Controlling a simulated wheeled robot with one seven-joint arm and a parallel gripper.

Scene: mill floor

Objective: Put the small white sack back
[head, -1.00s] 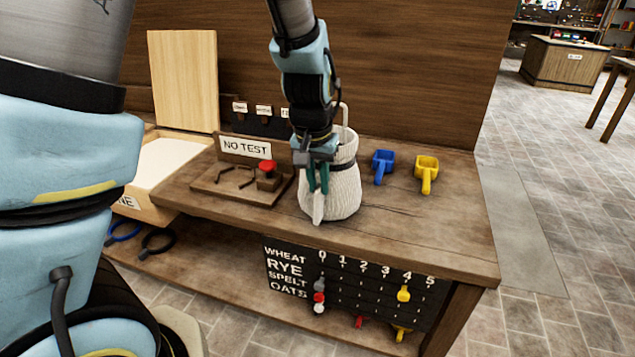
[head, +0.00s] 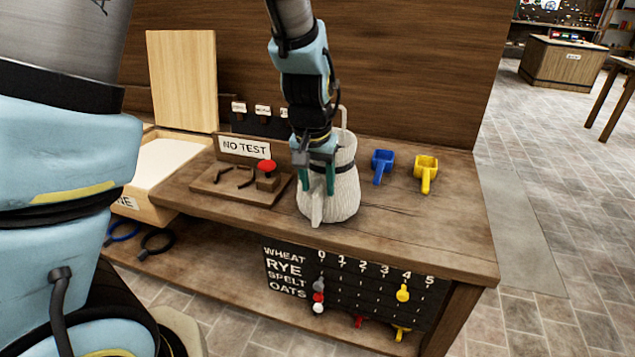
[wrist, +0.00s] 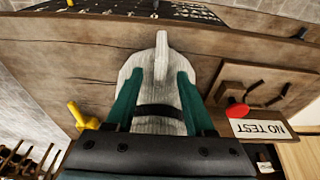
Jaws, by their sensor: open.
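The small white sack (head: 345,196) stands upright on the wooden bench top, with a ribbed, pale surface and a dark band near its top. A narrow white tab points from its near side. My gripper (head: 317,188) is open at the sack's near side, pointing down, and hides part of it. In the wrist view the sack (wrist: 150,68) lies between and beyond the two spread green fingers of my gripper (wrist: 159,74). I cannot tell whether either finger touches it.
A NO TEST board (head: 245,148) with a red knob (head: 267,166) stands close left of the sack. A blue scoop (head: 382,165) and a yellow scoop (head: 426,172) lie to the right. A tally board (head: 350,290) hangs at the front. The bench's right front is clear.

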